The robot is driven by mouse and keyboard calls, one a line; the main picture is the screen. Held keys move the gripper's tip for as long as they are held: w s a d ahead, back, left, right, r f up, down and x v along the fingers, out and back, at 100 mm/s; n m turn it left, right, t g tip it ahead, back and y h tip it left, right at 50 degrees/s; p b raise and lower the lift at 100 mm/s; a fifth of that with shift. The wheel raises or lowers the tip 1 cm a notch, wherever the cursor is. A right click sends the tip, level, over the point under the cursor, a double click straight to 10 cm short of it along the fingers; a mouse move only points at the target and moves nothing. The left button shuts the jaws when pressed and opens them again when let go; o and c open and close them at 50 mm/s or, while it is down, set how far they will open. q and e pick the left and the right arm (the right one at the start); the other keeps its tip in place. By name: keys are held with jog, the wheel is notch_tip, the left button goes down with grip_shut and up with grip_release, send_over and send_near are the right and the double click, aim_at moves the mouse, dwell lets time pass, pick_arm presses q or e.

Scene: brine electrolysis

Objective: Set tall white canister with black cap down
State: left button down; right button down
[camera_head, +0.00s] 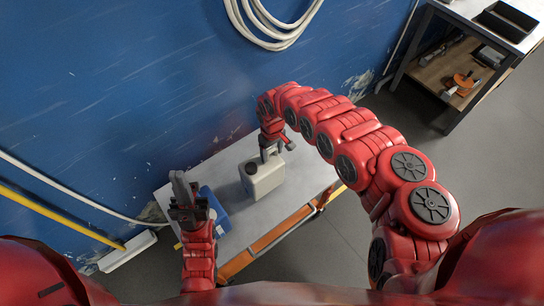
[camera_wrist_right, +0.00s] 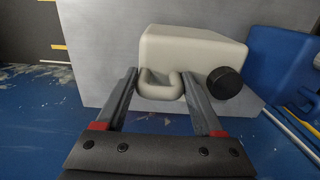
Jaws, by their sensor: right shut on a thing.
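The white canister (camera_head: 263,180) is over the grey bench top (camera_head: 226,168), its black cap (camera_head: 251,169) facing up. I cannot tell whether its base touches the bench. In the right wrist view the canister (camera_wrist_right: 195,52) shows its looped handle and black cap (camera_wrist_right: 224,82). My right gripper (camera_head: 270,152) is shut on the handle, with one finger on each side of it in the wrist view (camera_wrist_right: 159,82). My left gripper (camera_head: 180,190) is raised at the bench's left end, apart from the canister; its finger gap is unclear.
A blue container (camera_head: 220,220) stands on the bench, left of the canister and partly behind my left gripper. The blue wall (camera_head: 130,90) runs along the bench's back. Bare bench top lies right of the canister. A second table (camera_head: 470,12) with a black tray is at upper right.

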aim_at(272, 157)
jog(key=shift+w+a+f, duration=0.1)
jog(key=shift+w+f, duration=0.05)
jog(key=shift+f, duration=0.2)
jog(key=shift+f+p, duration=0.3)
jog(key=shift+f, duration=1)
jog(key=shift+f, duration=0.15)
grip_release()
